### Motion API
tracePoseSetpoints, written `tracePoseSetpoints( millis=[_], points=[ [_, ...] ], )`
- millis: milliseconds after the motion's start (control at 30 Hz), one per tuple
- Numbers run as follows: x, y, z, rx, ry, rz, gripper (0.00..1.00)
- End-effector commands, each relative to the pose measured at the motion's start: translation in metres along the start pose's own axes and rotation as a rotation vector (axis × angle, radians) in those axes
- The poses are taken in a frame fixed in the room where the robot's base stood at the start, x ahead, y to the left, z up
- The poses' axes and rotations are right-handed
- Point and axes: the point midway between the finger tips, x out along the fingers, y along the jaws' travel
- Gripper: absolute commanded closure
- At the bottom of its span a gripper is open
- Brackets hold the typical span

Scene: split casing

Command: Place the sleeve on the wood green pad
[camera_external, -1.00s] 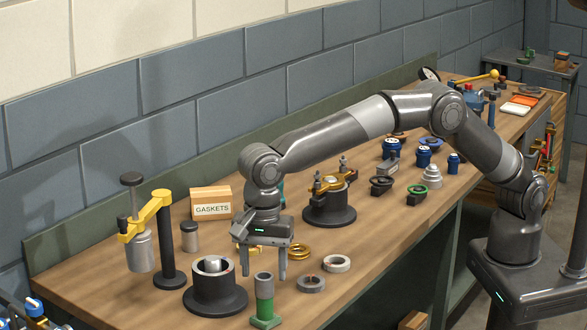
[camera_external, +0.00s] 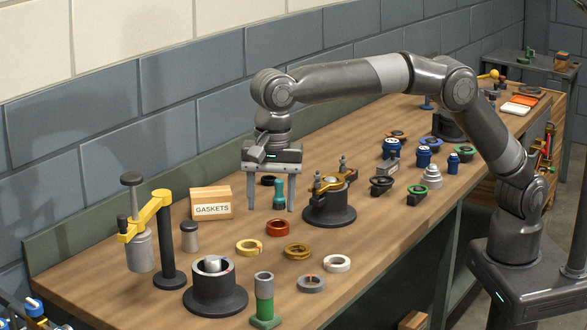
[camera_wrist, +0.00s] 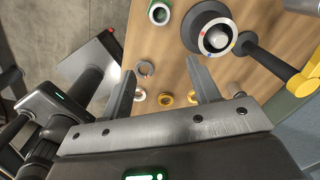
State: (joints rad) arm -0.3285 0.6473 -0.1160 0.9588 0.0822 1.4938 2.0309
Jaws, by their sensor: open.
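No part is labelled as the sleeve. A hollow cylinder (camera_external: 264,284), grey on top and green below, stands upright on a green foot (camera_external: 266,321) at the bench's front edge; its open top shows in the wrist view (camera_wrist: 160,12). A black round base (camera_external: 216,299) beside it holds a pale ring around a grey core. I cannot make out a separate wood green pad. My gripper (camera_external: 270,207) is open above the bench, left of the gold-topped black fixture (camera_external: 329,206). Its fingers (camera_wrist: 160,70) are apart with nothing between them. A teal upright part (camera_external: 279,193) shows behind them.
Loose rings lie mid-bench: red (camera_external: 277,228), yellow (camera_external: 249,247), bronze (camera_external: 297,251), white (camera_external: 337,263) and grey (camera_external: 311,284). A gaskets box (camera_external: 211,203) and a yellow-armed press (camera_external: 150,225) stand left. Blue and black parts crowd the right.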

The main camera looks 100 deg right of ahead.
Motion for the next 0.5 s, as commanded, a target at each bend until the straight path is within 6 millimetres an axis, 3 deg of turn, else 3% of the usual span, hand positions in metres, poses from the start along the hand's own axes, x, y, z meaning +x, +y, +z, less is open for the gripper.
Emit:
tracePoseSetpoints(
  millis=[33, 200, 500],
  points=[
    [-0.017, 0.008, -0.015, -0.050, -0.012, -0.014, 0.44],
    [-0.053, 0.038, -0.059, -0.260, -0.035, -0.066, 0.44],
    [-0.093, 0.111, -0.132, -0.639, -0.032, -0.172, 0.44]
  ],
)
